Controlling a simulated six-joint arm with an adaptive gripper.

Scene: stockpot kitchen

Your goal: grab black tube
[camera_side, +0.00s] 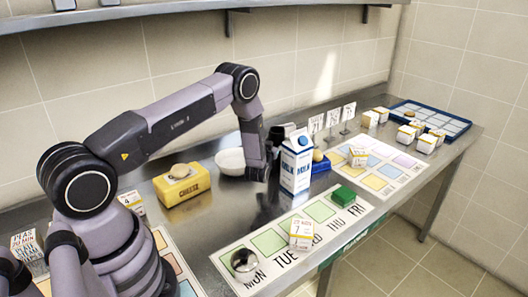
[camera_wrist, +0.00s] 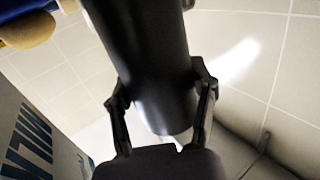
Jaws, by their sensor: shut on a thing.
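The black tube (camera_wrist: 143,45) is a wide dark cylinder that fills the upper middle of the wrist view, with its rounded lower end between the fingers. My gripper (camera_wrist: 160,92) is shut on it, one finger against each side. In the side view my gripper (camera_side: 260,168) is low over the steel counter, just left of the milk carton. There the tube is hard to tell from the dark gripper and is partly hidden by the carton.
The blue and white milk carton (camera_side: 296,165) stands close right of my gripper. A white bowl (camera_side: 231,160) is behind left, and a yellow cheese block (camera_side: 182,187) farther left. A calendar mat (camera_side: 285,245) lies in front. A blue tray (camera_side: 430,117) is far right.

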